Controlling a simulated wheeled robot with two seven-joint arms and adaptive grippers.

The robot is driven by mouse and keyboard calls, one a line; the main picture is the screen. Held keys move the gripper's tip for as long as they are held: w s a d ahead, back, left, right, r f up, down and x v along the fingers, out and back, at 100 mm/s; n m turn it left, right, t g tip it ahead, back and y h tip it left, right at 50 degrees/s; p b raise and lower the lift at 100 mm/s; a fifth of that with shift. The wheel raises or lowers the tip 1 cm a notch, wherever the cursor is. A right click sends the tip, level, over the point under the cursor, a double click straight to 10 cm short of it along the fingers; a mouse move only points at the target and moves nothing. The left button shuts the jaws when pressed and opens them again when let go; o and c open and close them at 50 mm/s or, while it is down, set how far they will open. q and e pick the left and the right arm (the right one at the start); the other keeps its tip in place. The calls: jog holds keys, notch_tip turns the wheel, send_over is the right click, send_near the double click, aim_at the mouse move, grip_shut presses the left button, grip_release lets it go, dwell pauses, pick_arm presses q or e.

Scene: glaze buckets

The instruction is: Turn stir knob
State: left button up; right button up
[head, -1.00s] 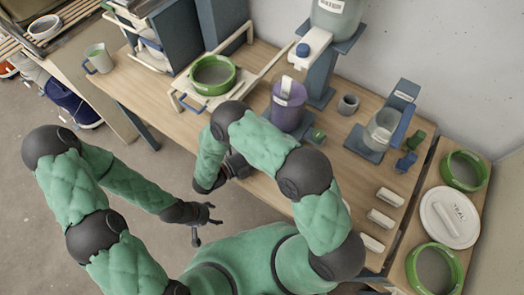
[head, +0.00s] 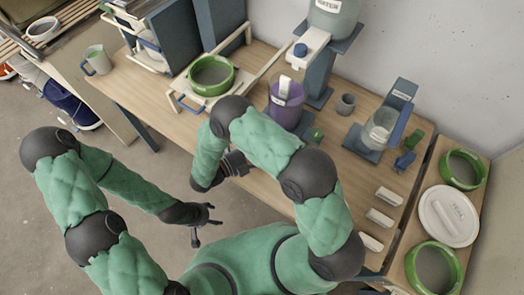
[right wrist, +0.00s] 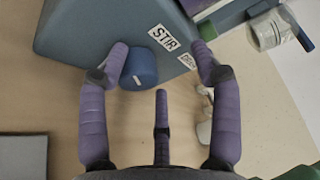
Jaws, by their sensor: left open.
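The stir knob (right wrist: 138,68) is a blue round knob with a white mark. It sits on the blue-grey stirrer base (right wrist: 90,35) beside a white STIR label (right wrist: 163,39) in the right wrist view. My right gripper (right wrist: 161,58) is open, its purple fingers spread, with the knob between them and close to the left finger. I cannot tell whether they touch. In the head view the right gripper (head: 238,164) shows partly behind its arm, and the knob is hidden. My left gripper (head: 207,223) is open and empty, off the table's front edge.
A purple bucket (head: 286,103) stands on the stirrer. A green ring-rimmed bucket (head: 211,76) is to its left. A clear jug (head: 380,130) on a blue stand and several white blocks (head: 380,217) are to the right. Bare tabletop (head: 160,98) shows at left.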

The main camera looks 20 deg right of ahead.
notch_tip(320, 180, up, 8)
jog(key=shift+f, duration=0.25)
jog(key=shift+s, duration=0.1)
dwell(0.4)
